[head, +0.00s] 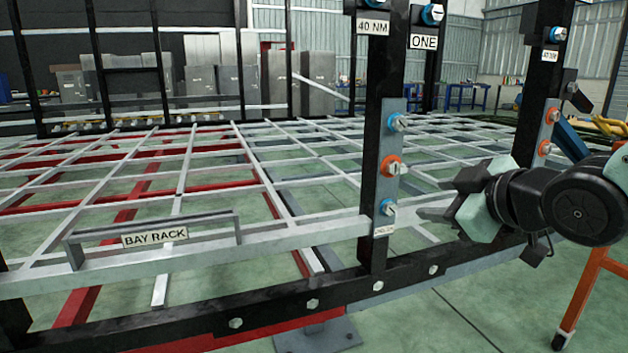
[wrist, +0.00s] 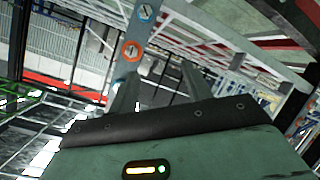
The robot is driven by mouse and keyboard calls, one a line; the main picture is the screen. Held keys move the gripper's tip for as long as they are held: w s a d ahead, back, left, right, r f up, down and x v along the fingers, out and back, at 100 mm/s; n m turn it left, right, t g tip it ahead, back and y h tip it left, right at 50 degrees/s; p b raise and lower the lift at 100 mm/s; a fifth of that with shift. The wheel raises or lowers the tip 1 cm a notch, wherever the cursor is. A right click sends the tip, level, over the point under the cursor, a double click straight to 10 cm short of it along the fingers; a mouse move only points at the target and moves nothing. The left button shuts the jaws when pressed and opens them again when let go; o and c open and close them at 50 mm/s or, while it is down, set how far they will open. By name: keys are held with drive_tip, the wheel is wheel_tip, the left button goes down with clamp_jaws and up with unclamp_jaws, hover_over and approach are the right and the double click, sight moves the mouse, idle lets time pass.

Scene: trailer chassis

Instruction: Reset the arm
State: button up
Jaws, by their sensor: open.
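My gripper (head: 432,206) is at the right of the head view, reaching left toward the black post (head: 380,160) of the trailer chassis. Its fingers are apart and I see nothing between them. In the wrist view the two fingers (wrist: 157,92) point up toward a grey plate with blue and orange ringed bolts. In the head view that post carries a blue-ringed bolt (head: 397,122), an orange-ringed bolt (head: 390,165) and a lower blue-ringed bolt (head: 388,207). The fingertips appear close to the lower bolt; I cannot tell whether they touch.
A second post (head: 549,120) with bolts stands behind my arm. A grey bar labelled BAY RACK (head: 155,237) sits on the front left rail. The black front rail (head: 190,328) crosses below. An orange stand (head: 580,300) is at lower right. Green floor (head: 470,320) is open in front.

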drive_tip(key=s+a+f+m+g+h, duration=0.2)
drive_tip(key=s+a+f+g, duration=0.45)
drive_tip(key=s+f, duration=0.4)
drive_tip(key=s+f+m+g+h, duration=0.25)
drive_tip(key=s+g, duration=0.35)
drive_tip(key=s, duration=0.8)
wheel_tip(320, 180, up, 38)
drive_tip(key=p, duration=3.8)
drive_tip(key=shift+w+a+f+n+y+p, duration=0.25)
drive_tip(key=shift+w+a+n+y+p, duration=0.1)
drive_tip(key=shift+n+p, duration=0.1)
